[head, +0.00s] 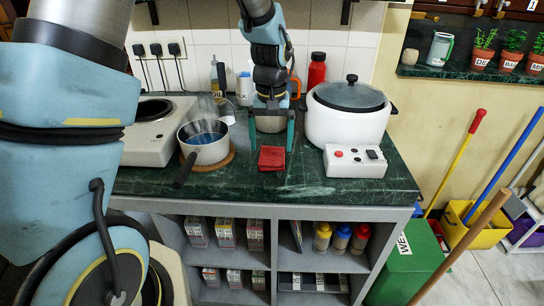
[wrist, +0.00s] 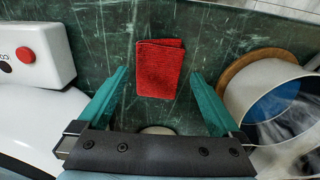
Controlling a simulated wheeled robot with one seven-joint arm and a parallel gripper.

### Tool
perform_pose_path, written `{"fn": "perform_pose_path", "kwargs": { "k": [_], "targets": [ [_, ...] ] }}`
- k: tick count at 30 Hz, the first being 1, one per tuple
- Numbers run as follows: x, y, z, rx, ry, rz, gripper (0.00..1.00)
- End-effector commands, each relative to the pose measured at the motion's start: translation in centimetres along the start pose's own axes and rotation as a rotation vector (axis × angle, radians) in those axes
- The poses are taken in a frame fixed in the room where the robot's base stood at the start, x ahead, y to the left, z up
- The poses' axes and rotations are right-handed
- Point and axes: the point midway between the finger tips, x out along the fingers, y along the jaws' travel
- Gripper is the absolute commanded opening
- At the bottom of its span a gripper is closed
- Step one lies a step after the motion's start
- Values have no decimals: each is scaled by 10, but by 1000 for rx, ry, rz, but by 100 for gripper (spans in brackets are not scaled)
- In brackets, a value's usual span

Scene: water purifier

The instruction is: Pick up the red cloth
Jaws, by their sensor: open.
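The red cloth (head: 272,158) lies folded and flat on the dark green counter, near its front edge. My gripper (head: 272,145) is open above the counter, with its two green fingers apart on either side of the cloth in the head view. In the wrist view, the cloth (wrist: 160,68) lies beyond and between the open fingertips (wrist: 159,75). Nothing is held between the fingers. The wrist view looks down, so I cannot tell the exact height of the fingertips above the counter.
A white cooker (head: 347,112) with a control box (head: 355,161) stands right of the cloth. A saucepan (head: 204,143) on a round wooden mat stands to the left, its dark handle pointing forward. A red bottle (head: 316,72) stands behind. Bare counter (head: 240,178) shows around the cloth.

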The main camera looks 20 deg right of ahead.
Motion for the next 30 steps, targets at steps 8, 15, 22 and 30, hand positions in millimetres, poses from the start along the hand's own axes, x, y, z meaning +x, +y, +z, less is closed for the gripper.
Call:
{"fn": "perform_pose_path", "kwargs": {
  "k": [8,15,22,30],
  "targets": [
    [37,1,1,2,-4,-1,100],
    [46,1,0,1,0,0,100],
    [46,1,0,1,0,0,85],
    [45,1,0,1,-1,0,55]
  ]
}}
